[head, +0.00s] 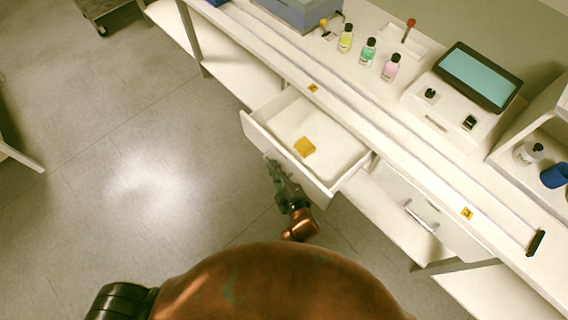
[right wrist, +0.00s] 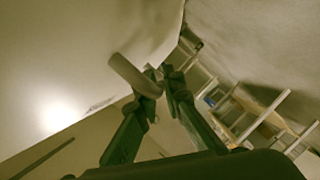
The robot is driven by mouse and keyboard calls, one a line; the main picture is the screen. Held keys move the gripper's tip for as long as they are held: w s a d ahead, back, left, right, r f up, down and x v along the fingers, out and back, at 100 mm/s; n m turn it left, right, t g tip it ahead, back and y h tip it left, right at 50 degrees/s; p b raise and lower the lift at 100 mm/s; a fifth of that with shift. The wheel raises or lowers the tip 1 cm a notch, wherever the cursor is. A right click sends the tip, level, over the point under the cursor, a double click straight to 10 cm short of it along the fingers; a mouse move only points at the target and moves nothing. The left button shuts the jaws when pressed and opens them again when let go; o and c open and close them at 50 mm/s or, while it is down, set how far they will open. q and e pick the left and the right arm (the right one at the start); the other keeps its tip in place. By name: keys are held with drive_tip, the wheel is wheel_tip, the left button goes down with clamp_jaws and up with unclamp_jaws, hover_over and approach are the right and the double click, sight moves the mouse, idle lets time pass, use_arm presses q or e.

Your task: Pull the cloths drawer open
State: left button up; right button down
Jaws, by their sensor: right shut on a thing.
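The cloths drawer (head: 338,160) stands pulled out from under the white bench in the head view. A folded yellow cloth (head: 305,147) lies on its floor. My right gripper (head: 271,167) is at the outer face of the drawer front. In the right wrist view, my right gripper (right wrist: 161,80) is shut on the drawer's pale bar handle (right wrist: 131,74). In the head view the handle is hidden by the gripper. My left gripper is not in view.
Yellow, green and pink bottles (head: 368,51) stand on the bench top, left of a device with a screen (head: 478,76). A second drawer front with a bar handle (head: 421,215) is to the right.

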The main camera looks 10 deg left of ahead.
drive_tip(key=shift+s+f, duration=0.15)
drive_tip(key=shift+s, duration=0.05)
drive_tip(key=c, duration=2)
unclamp_jaws()
drive_tip(key=shift+c, duration=0.2)
drive_tip(key=v, duration=1.2)
